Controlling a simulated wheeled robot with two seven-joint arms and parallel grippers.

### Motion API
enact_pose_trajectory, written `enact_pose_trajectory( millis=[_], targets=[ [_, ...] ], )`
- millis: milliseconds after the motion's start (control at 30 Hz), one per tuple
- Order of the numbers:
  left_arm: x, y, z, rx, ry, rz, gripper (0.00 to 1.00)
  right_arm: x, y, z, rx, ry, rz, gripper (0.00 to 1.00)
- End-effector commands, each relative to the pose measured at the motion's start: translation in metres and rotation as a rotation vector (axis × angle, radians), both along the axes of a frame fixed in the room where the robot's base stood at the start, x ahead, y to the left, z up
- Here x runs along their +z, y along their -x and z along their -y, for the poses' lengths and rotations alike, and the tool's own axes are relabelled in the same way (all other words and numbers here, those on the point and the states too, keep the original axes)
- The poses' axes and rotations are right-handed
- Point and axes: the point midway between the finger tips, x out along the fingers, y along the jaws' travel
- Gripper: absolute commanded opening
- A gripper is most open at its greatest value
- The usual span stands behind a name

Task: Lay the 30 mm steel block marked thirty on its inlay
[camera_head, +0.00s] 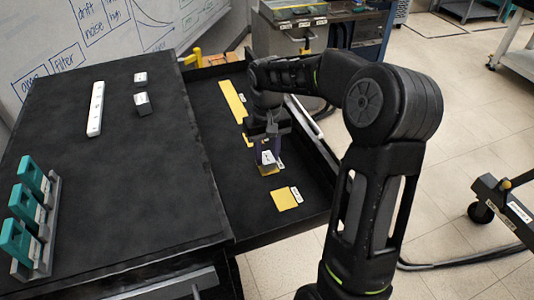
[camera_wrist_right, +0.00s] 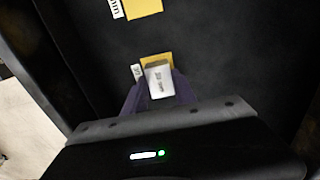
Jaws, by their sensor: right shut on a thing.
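My right gripper (camera_head: 266,150) reaches down into the open drawer and is shut on a small steel block (camera_head: 268,157) with a white label. In the right wrist view the block (camera_wrist_right: 159,82) sits between the two purple fingers, its label facing the camera; the print is small and blurred. A yellow inlay (camera_head: 270,171) lies below the block and shows past its edge (camera_wrist_right: 154,58), beside a white tag. The block covers part of this inlay; I cannot tell whether they touch. My left gripper is not in view.
The drawer floor has another square yellow inlay (camera_head: 285,198) nearer the front and a long yellow strip (camera_head: 233,101) farther back. On the black tabletop stand two small labelled blocks (camera_head: 143,103), a white bar (camera_head: 95,109) and a rack of teal pieces (camera_head: 40,228).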

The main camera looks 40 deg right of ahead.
Motion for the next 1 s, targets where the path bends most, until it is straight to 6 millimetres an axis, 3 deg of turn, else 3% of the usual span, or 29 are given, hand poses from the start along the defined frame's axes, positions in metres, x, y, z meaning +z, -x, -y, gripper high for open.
enact_pose_trajectory(
  millis=[400, 433, 667, 1000],
  targets=[
    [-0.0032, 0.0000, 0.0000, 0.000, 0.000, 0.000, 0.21, -0.0064, -0.0002, 0.0002, 0.001, 0.001, 0.002, 0.00],
    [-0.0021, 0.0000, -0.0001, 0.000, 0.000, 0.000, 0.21, -0.0052, -0.0002, 0.0001, 0.000, 0.000, 0.001, 0.35],
    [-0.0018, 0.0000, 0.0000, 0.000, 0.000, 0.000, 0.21, -0.0049, -0.0001, 0.0001, 0.001, 0.000, 0.001, 0.53],
    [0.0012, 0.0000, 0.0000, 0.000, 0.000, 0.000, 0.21, -0.0007, -0.0002, 0.0003, 0.001, 0.001, 0.002, 0.54]
  ],
)
